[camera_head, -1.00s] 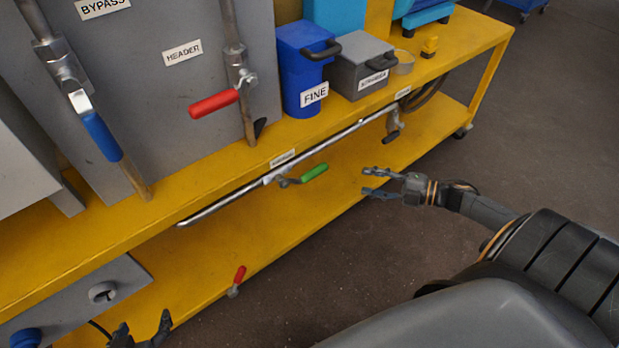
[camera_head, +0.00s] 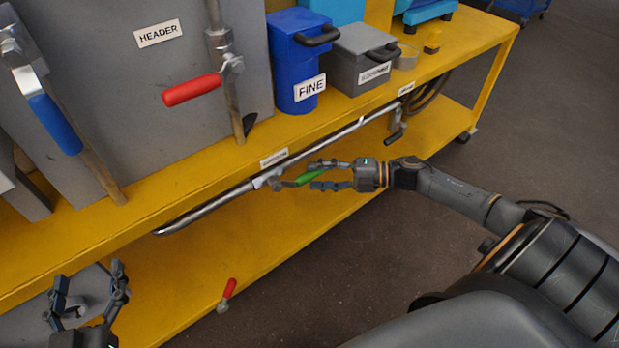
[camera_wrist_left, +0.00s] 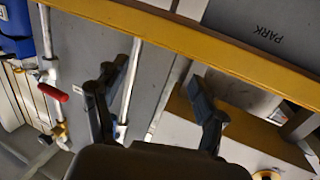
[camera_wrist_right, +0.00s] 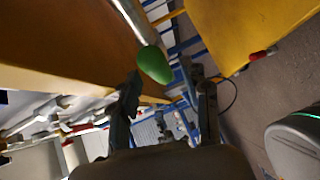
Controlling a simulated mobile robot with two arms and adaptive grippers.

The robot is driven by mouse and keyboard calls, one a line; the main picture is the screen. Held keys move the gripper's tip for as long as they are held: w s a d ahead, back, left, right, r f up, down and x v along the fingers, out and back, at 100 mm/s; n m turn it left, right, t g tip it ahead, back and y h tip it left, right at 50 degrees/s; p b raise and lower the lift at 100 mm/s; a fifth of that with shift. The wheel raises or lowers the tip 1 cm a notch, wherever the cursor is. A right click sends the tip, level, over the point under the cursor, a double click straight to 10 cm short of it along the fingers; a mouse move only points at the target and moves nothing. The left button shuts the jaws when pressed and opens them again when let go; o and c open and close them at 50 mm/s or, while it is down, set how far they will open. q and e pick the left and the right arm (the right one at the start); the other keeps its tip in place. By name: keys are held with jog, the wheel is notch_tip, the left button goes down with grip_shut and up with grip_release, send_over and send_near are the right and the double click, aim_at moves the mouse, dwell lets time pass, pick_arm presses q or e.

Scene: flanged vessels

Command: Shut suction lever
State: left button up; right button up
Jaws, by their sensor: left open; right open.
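The green-handled lever (camera_head: 313,175) sits on the metal pipe (camera_head: 210,208) along the front edge of the yellow bench; the small label above it is too blurred to read. My right gripper (camera_head: 320,174) is open, its fingers on either side of the green handle. In the right wrist view the green handle (camera_wrist_right: 154,64) shows end-on just beyond and between the open fingertips; contact cannot be told. My left gripper (camera_head: 90,285) is open and empty at the lower left, over the lower shelf. It also shows open in the left wrist view (camera_wrist_left: 160,85).
Red-handled levers (camera_head: 192,89) (camera_head: 229,289) and a blue-handled lever (camera_head: 55,124) are on the bench structure. A blue FINE box (camera_head: 293,55) and a grey box (camera_head: 362,70) stand on top. Another lever (camera_head: 397,133) hangs further right on the pipe.

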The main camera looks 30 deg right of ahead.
pick_arm(q)
jog(key=shift+w+d+r+t+h, duration=0.15)
jog(key=shift+r+t, duration=0.15)
jog(key=shift+r, duration=0.25)
jog(key=shift+s+d+r+t+h, duration=0.15)
jog(key=shift+r+t, duration=0.15)
jog(key=shift+r, duration=0.25)
pick_arm(e)
jog(key=shift+x, duration=1.35)
pick_arm(q)
jog(key=shift+w+a, duration=0.1)
pick_arm(e)
grip_shut()
